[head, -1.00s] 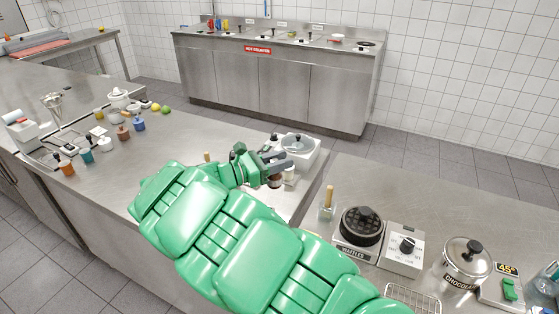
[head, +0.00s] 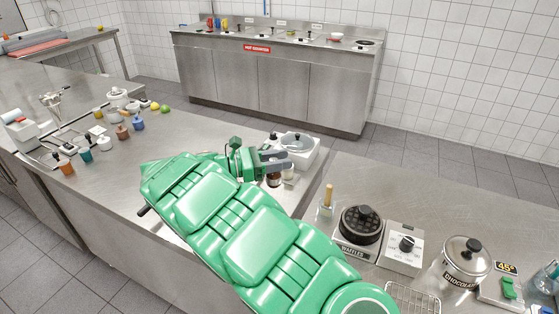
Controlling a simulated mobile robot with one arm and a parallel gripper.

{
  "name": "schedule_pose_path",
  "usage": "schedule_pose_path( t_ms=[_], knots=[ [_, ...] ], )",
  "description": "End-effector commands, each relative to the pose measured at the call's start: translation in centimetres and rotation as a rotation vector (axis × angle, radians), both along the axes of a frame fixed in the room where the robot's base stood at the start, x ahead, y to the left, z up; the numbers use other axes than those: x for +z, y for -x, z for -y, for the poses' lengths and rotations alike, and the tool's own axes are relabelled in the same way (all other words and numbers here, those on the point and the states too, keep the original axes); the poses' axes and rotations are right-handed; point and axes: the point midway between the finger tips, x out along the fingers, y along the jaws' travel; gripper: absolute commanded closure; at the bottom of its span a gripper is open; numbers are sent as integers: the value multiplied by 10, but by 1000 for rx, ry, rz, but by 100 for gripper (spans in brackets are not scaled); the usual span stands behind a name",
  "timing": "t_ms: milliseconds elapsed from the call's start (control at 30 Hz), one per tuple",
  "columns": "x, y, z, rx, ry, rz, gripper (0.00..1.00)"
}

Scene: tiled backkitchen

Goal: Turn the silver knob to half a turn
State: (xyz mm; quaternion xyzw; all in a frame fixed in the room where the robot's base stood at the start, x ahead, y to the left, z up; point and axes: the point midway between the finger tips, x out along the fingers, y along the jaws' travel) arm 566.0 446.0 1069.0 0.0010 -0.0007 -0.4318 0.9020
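I cannot make out a knob that is clearly silver. A control box (head: 404,252) beside the round black waffle iron (head: 362,227) carries a dark knob (head: 407,244) on its top, at the right on the near counter. My gripper (head: 279,160) is at the end of my green arm, over the middle counter. Its grey fingers point right, beside a white appliance (head: 303,153) with a round grey lid and close to small dark bottles (head: 273,181). The gap between the fingers is too small to judge. The gripper is well left of and behind the control box.
A lidded chocolate pot (head: 466,262), a green-topped scale (head: 509,288) and a wire rack (head: 413,297) stand near the control box. A wooden-handled tool stands in a clear holder (head: 327,208). Small coloured jars (head: 123,132) stand on the left counter. The far right counter surface is clear.

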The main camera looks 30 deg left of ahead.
Motion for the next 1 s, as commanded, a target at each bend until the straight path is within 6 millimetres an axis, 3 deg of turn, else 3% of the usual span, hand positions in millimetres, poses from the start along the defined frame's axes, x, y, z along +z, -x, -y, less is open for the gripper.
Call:
schedule_pose_path(
  t_ms=[100, 433, 700, 1000],
  knots=[
    [0, 0, 0, -1, 1, -1, 47],
    [-1, 2, -1, -2, 1, -2, 47],
    [-2, 19, -23, 0, 0, -2, 47],
    [42, 19, -23, -1, -1, 0, 47]
  ],
)
